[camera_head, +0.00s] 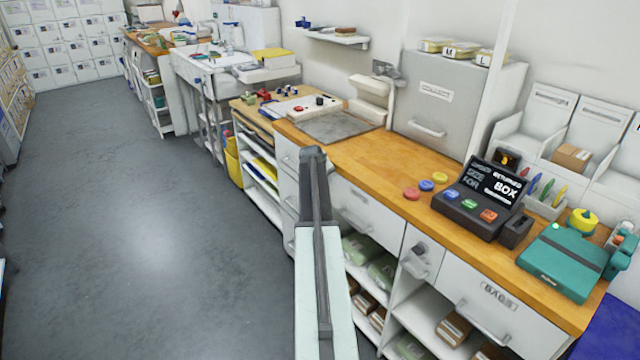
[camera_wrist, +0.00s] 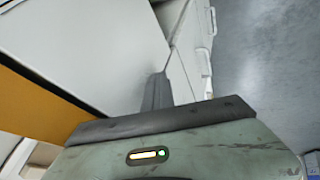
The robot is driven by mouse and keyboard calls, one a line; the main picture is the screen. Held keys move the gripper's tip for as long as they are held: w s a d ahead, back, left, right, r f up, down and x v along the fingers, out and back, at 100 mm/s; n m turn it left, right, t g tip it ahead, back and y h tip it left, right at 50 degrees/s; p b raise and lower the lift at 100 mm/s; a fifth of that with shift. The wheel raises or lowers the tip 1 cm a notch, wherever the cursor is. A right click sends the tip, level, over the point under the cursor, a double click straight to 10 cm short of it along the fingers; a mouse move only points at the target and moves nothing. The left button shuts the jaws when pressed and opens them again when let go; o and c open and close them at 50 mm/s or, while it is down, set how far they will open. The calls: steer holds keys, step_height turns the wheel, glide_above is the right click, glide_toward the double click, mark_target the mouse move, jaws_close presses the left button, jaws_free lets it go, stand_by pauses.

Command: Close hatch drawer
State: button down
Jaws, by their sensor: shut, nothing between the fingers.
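My gripper (camera_head: 313,158) is shut and empty, just in front of the wooden counter's front edge, beside the white drawer fronts. Its dark fingers also show in the wrist view (camera_wrist: 156,92), close to a white panel (camera_wrist: 90,40); I cannot tell whether they touch it. The grey hatch cabinet (camera_head: 465,90) marked COLLECT stands at the back of the counter, its handled front looking shut. Left of it, a white tray-like unit (camera_head: 369,88) stands out from the wall. I cannot tell which of these is the hatch drawer. My arm hides part of the counter front.
The wooden counter (camera_head: 375,158) holds coloured buttons (camera_head: 426,185), a black panel (camera_head: 480,195) and a teal device (camera_head: 563,262). Below are a handled drawer (camera_head: 354,212), a BAGS drawer (camera_head: 500,300) and open shelves. The grey floor (camera_head: 150,230) to the left is clear.

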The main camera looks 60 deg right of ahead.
steer(key=shift+d+r, duration=0.15)
steer(key=shift+d, duration=0.25)
steer(key=a+r+p, duration=0.7)
steer(key=a+p, duration=0.1)
steer(key=a, duration=0.2)
steer(key=shift+s+r, duration=0.3)
steer(key=shift+r, duration=0.05)
steer(key=shift+a, duration=0.15)
